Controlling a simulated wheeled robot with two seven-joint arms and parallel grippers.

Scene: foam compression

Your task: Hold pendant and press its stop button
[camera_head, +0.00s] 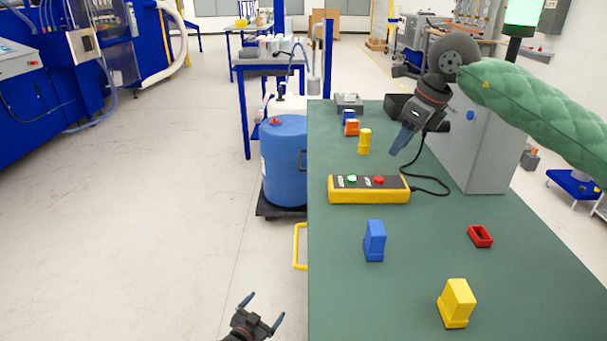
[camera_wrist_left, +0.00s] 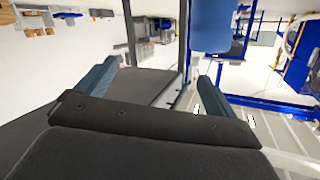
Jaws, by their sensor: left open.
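The pendant (camera_head: 368,196) is a yellow box with a dark top face, lying on the green table. It has a green button (camera_head: 352,180) on the left and a red button (camera_head: 379,180), which looks like the stop, on the right. A black cable runs from its right end. My right gripper (camera_head: 398,150) is above and behind the pendant's right end, pointing down and apart from it. Its fingers overlap in this view. My left gripper (camera_head: 262,311) is open and empty, left of the table near the bottom. Its spread fingers also show in the left wrist view (camera_wrist_left: 160,80).
A blue block (camera_head: 375,242), a yellow block (camera_head: 456,304) and a red open piece (camera_head: 480,236) are on the table in front of the pendant. A yellow cylinder (camera_head: 364,141) stands behind it. A grey box (camera_head: 475,150) is at right. A blue drum (camera_head: 284,160) stands left of the table.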

